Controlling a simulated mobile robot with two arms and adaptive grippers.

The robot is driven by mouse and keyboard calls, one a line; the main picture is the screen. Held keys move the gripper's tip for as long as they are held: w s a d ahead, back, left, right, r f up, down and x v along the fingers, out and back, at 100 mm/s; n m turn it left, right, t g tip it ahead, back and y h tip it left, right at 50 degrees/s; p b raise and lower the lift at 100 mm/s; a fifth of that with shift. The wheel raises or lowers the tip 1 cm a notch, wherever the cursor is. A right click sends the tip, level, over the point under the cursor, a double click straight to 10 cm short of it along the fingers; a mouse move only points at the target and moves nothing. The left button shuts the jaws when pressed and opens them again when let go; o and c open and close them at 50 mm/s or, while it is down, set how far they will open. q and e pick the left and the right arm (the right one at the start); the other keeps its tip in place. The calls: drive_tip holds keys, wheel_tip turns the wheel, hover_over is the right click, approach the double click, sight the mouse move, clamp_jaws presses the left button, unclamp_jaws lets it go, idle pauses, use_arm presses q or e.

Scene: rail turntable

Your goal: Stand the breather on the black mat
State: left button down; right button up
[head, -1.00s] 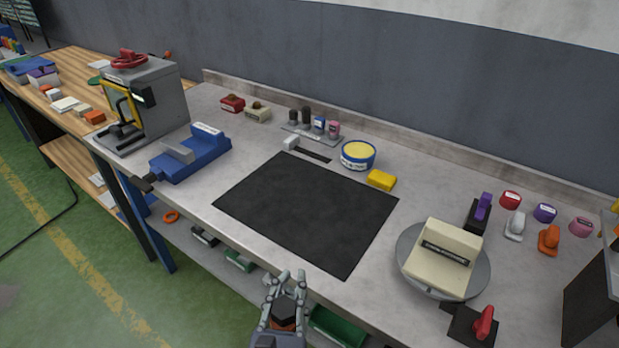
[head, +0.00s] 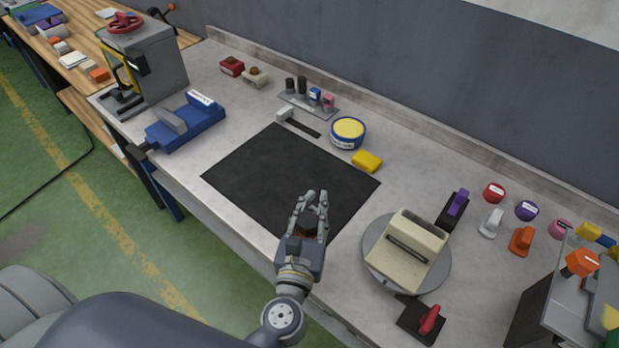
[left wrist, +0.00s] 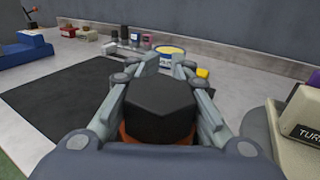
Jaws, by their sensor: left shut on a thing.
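The breather (left wrist: 160,105) has a black hexagonal top and an orange-brown lower part. It shows large in the left wrist view and as a small dark shape between my fingers in the head view (head: 308,230). My left gripper (head: 310,196) is shut on it. The black mat (head: 265,175) lies flat and bare on the bench. In the head view, my gripper overlaps the mat's front right part; the height above it is hard to tell. The breather's underside is hidden. My right gripper is not in view.
A cream block sits on a grey turntable (head: 374,272) right of the mat. A red-handled clamp (head: 428,320) stands in front of it. A yellow block (head: 367,161) and a round yellow-topped tin (head: 348,131) stand behind the mat. A blue vise (head: 188,125) is at left.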

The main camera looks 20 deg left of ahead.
use_arm(q)
drive_tip(key=w+a+f, duration=0.1)
drive_tip(key=w, duration=0.1)
drive_tip(key=w+a+f, duration=0.1)
drive_tip(key=w, duration=0.2)
drive_tip(key=w+a+f, duration=0.1)
drive_tip(key=w, duration=0.1)
drive_tip(key=shift+w+f+p, duration=0.3)
drive_tip(key=shift+w+p, duration=0.1)
drive_tip(key=shift+a+f, duration=0.1)
drive_tip(key=shift+f, duration=0.25)
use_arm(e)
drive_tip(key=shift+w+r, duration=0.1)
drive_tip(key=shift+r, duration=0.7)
use_arm(q)
drive_tip(key=shift+f, duration=0.1)
drive_tip(key=c, duration=1)
unclamp_jaws()
drive_tip(key=shift+c, duration=0.2)
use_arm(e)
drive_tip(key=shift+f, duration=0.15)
use_arm(q)
drive_tip(key=shift+s, duration=0.15)
